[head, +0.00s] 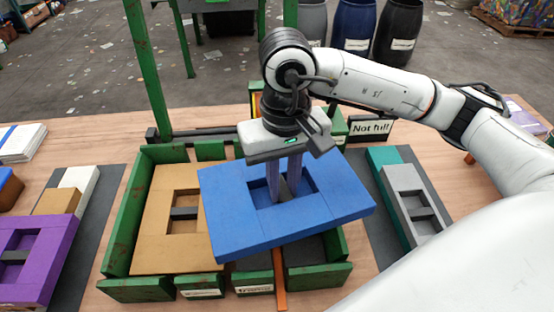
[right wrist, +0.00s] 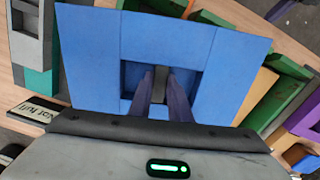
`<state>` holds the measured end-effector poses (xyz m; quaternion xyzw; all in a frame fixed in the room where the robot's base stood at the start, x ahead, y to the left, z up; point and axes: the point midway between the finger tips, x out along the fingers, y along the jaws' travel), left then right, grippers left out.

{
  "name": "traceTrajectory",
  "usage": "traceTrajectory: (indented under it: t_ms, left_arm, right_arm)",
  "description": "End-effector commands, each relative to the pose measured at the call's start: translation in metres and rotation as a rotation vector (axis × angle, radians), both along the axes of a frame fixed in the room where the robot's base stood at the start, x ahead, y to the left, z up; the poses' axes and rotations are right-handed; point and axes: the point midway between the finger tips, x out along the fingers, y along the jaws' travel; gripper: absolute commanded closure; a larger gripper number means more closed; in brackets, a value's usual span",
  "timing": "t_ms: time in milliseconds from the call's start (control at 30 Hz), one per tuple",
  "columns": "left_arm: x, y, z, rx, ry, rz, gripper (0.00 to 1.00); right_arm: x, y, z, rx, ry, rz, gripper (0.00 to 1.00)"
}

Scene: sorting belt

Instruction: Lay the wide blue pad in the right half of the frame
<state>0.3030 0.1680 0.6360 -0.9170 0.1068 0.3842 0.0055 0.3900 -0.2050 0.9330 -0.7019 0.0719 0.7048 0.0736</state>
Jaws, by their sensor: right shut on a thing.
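The wide blue pad (head: 225,210) hangs in my right gripper (head: 284,192), which is shut on a grip inside its central recess. The pad is slightly tilted and covers much of the frame's right half from the head camera. The blue pad (right wrist: 208,85) and the right gripper (right wrist: 163,95) also show in the right wrist view. The green frame (head: 125,225) stands on the table. Its left half holds a tan pad (head: 160,245). A dark floor shows in the right half below the blue pad. My left gripper is not in view.
An orange strip (head: 279,285) runs at the frame's front middle. A purple block (head: 50,245) lies at left, with tan and white blocks behind it. Grey (head: 408,190) and teal pieces lie on a dark mat at right. A "Not full" sign (head: 370,129) stands behind.

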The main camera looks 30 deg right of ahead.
Motion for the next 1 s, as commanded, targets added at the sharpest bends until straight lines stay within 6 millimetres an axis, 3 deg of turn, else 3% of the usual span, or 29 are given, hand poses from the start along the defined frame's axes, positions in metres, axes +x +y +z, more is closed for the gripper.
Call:
traceTrajectory:
  t_ms: [600, 800, 1000]
  left_arm:
    - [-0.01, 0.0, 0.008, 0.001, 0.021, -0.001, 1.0]
    - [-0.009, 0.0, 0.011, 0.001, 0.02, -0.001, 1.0]
    - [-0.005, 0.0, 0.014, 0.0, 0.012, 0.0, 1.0]
  right_arm:
    - [0.041, -0.003, -0.014, -0.002, 0.005, -1.302, 1.0]
    - [0.05, -0.004, -0.019, -0.004, 0.004, -1.621, 1.0]
    - [0.055, -0.005, -0.022, -0.007, 0.004, -1.786, 1.0]
